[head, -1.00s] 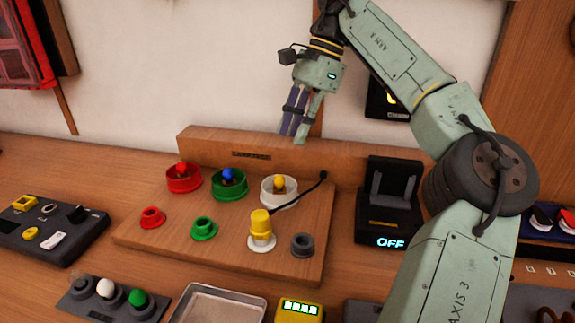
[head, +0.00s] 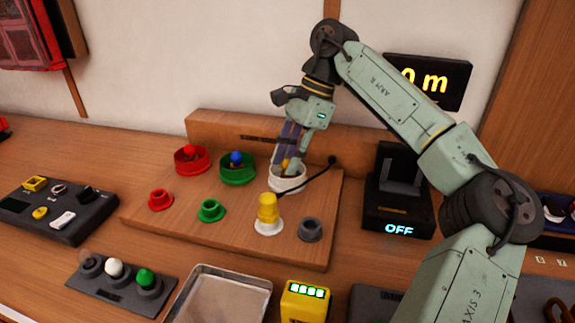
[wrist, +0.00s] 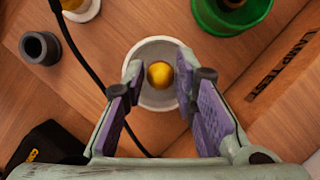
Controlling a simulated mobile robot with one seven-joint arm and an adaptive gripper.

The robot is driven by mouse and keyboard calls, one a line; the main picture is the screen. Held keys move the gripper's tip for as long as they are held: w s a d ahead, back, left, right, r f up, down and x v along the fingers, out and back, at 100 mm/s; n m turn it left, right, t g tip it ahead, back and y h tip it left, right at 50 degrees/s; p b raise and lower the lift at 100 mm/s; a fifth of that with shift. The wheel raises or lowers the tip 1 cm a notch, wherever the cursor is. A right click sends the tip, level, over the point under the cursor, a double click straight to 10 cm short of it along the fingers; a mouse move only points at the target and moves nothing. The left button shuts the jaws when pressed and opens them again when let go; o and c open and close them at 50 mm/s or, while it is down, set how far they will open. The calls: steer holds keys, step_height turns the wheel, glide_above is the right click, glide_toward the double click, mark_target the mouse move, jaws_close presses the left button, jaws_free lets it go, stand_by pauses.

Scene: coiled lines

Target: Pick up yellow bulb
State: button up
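The yellow bulb (wrist: 159,74) sits in the white round socket (wrist: 140,50) on the wooden board. In the head view the bulb (head: 285,164) is partly hidden by my fingers, inside the white socket (head: 288,184). My gripper (wrist: 158,92) is open, with its purple-padded fingers on either side of the bulb and a gap showing on both sides. In the head view my gripper (head: 286,165) points down at the socket. Whether the fingertips touch the socket's rim cannot be told.
The green socket (head: 238,171) with a blue bulb (head: 237,157) and the red socket (head: 192,160) stand to the left. A raised wooden back panel (head: 215,128) is behind.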

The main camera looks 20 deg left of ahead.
mark_target(289, 159)
steer(key=shift+c, duration=0.6)
steer(key=c, duration=0.3)
steer(key=shift+r, duration=0.1)
steer(key=shift+r+p, duration=0.55)
steer(key=shift+p, duration=0.05)
step_height(289, 159, up, 3)
steer(key=p, duration=0.2)
steer(key=shift+f+p, duration=0.1)
steer(key=shift+p, duration=0.3)
steer(key=shift+s+d+f+b, duration=0.4)
steer(key=shift+s+d+b, duration=0.2)
steer(key=shift+b, duration=0.2)
steer(key=s+d+r+b, duration=0.1)
steer(key=s+d+b, duration=0.1)
steer(key=s+d, duration=0.8)
steer(key=shift+r, duration=0.35)
steer(key=shift+r+n+g+h+p, duration=0.1)
steer(key=shift+n+g+h+p, duration=0.4)
steer(key=shift+n+p, duration=1.75)
steer(key=shift+n+h+p, duration=0.5)
steer(key=shift+n+p, duration=0.65)
steer(key=shift+p, duration=0.3)
